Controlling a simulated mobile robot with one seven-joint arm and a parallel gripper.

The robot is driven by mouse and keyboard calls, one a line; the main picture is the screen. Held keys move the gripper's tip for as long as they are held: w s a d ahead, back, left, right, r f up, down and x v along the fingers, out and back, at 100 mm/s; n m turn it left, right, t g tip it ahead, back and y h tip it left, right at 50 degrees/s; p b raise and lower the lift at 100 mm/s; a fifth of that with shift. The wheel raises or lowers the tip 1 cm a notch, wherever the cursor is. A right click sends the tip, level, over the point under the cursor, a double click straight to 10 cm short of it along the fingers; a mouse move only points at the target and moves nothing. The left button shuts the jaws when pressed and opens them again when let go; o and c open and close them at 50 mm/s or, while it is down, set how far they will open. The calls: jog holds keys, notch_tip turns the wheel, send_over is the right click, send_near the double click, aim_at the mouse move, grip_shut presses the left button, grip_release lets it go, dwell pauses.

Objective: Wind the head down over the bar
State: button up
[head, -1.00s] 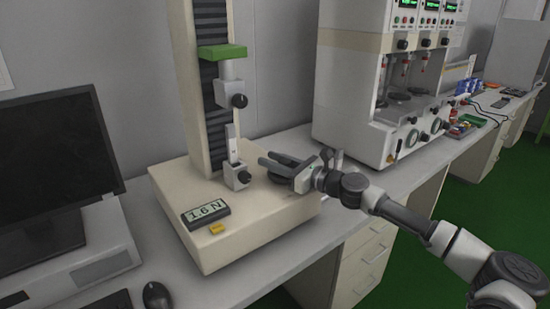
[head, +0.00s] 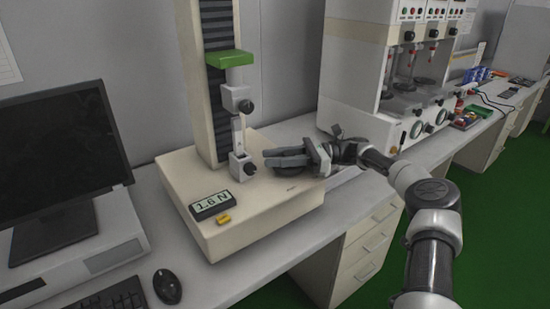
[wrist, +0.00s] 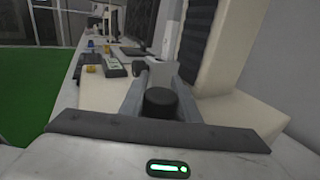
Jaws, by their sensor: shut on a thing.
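The tester's head (head: 230,58), a green-topped block on the dark column, carries a grey upper grip (head: 237,98) with a black knob. The pale upright bar (head: 238,132) stands in the lower grip (head: 241,167), its top at or very near the upper grip's underside; I cannot tell whether it is inside. My gripper (head: 274,158) is low over the right side of the tester's base. In the wrist view its fingers (wrist: 160,92) are closed around a short black round knob (wrist: 160,103). The knob's lower part is hidden.
The display (head: 210,205) reads 1.6 N, with a yellow button (head: 224,219) on the cream base (head: 250,228). A monitor (head: 62,165) and mouse (head: 167,286) are at left. A larger cream machine (head: 352,75) stands close behind my arm at right.

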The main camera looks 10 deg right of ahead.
jog(key=shift+s+f+n+g, duration=0.2)
jog(key=shift+n+g, duration=0.2)
jog(key=shift+g, duration=0.2)
jog(key=o, duration=1)
jog(key=shift+o, duration=0.2)
jog(key=shift+r, duration=0.1)
notch_tip(320, 180, up, 10)
jog(key=p, duration=0.2)
jog(key=shift+a, duration=0.1)
